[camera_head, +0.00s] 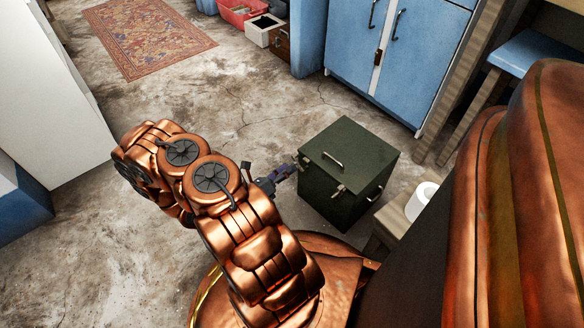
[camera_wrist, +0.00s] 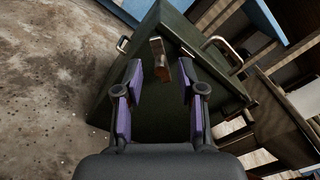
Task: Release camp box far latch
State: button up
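The camp box (camera_head: 350,172) is a dark green box with a shut lid, standing on the floor; it also fills the middle of the wrist view (camera_wrist: 95,95). A bar handle (camera_head: 332,161) sits on its lid. On the side facing my arm, one latch (camera_head: 337,191) shows clearly. The far latch, at that side's left end, is mostly hidden by my gripper (camera_head: 288,172). In the wrist view, a metal latch with a brownish tab (camera_wrist: 160,60) stands just beyond the gap between my fingertips (camera_wrist: 161,80). My gripper is open and empty; whether it touches the latch is unclear.
A white roll (camera_head: 421,200) stands on a wooden stool (camera_head: 390,226) right of the box. A blue cabinet (camera_head: 395,60) stands behind. A patterned rug (camera_head: 148,35) and bare concrete floor lie to the left.

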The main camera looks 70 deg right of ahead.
aim_at(297, 165)
jog(key=shift+b+x, duration=0.4)
jog(key=shift+x, duration=1.05)
